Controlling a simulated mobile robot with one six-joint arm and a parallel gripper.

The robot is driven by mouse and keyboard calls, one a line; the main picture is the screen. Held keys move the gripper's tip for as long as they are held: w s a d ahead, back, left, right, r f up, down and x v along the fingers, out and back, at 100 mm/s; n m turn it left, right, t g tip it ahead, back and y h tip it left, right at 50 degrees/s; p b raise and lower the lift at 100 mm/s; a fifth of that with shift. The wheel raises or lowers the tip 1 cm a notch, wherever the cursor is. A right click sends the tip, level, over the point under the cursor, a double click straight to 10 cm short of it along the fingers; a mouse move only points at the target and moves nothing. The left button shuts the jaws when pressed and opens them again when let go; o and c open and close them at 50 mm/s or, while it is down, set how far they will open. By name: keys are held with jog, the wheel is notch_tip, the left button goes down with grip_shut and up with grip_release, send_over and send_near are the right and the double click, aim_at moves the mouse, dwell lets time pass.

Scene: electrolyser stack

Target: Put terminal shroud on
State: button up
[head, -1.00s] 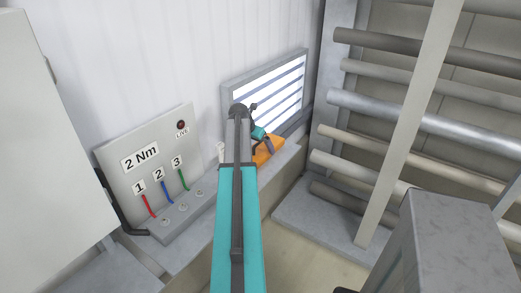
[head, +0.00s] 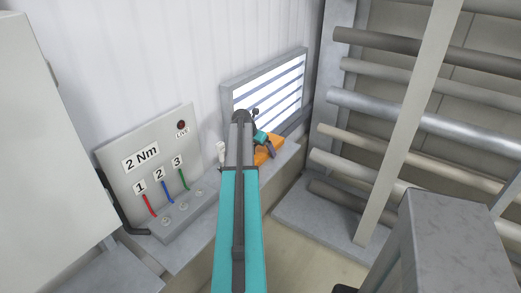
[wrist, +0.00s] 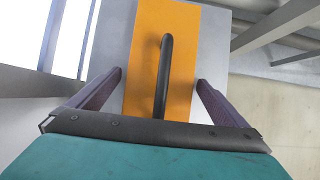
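An orange block with a black handle, which looks like the terminal shroud (head: 274,146), sits on the grey ledge at the far end, below the louvred vent. In the wrist view the orange shroud (wrist: 183,80) fills the middle, with its black curved handle (wrist: 165,65) standing up. My gripper (wrist: 155,92) is open, one finger on each side of the handle, and I see no contact with it. In the head view my gripper (head: 265,143) is over the shroud and partly hidden by my arm. The terminal block (head: 183,219) has studs and red, blue and green leads labelled 1, 2, 3.
A panel (head: 140,156) reading "2 Nm" with a dark red LIVE lamp (head: 182,125) stands behind the terminals. A small white knob-like item (head: 221,149) is left of my arm. A white cabinet (head: 50,140) is at left, pipes (head: 400,110) at right. The bright vent (head: 268,90) is behind.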

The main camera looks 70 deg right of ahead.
jog(key=c, duration=1.1)
jog(key=shift+r, duration=0.1)
jog(key=shift+r+b, duration=0.85)
jog(key=shift+r, duration=4.05)
